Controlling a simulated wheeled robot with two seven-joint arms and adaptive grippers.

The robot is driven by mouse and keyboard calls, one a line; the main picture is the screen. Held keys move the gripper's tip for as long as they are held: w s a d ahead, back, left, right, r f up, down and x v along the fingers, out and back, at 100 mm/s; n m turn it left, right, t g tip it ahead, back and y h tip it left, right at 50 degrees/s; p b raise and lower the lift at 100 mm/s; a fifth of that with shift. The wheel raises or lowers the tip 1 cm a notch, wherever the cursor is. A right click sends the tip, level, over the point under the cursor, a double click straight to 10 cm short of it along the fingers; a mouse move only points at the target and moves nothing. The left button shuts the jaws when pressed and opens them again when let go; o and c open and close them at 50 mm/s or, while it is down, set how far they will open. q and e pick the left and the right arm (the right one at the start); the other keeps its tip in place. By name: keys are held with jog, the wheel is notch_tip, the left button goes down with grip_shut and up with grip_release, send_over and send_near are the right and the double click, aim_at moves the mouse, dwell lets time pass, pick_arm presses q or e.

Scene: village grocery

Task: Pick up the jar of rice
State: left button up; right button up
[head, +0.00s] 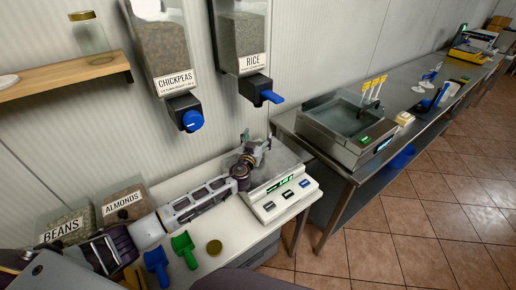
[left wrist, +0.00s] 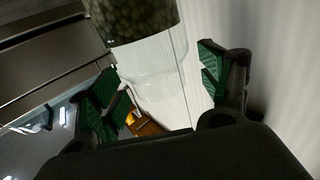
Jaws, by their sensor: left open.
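A clear glass jar (left wrist: 160,70) stands between my left gripper's fingers in the left wrist view, with grainy contents at the picture's top and empty clear glass below. I take it for the jar of rice, but no label shows. My left gripper (head: 262,148) is open, reaching over the scale (head: 284,197) in the head view; its green-padded fingers (left wrist: 160,90) are on either side of the jar. The jar is hard to make out in the head view. Contact with the fingers cannot be told. My right gripper is not in view.
Dispensers of chickpeas (head: 165,60) and rice (head: 243,45) hang on the wall above. Bins of beans (head: 66,226) and almonds (head: 122,203), blue (head: 157,262) and green (head: 184,246) scoops and a gold lid (head: 214,247) are on the counter. A lidded jar (head: 90,38) stands on a shelf.

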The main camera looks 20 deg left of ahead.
pick_arm(q)
jog(key=shift+w, duration=0.2)
dwell(0.4)
jog(key=shift+s+f, duration=0.1)
grip_shut()
dwell(0.3)
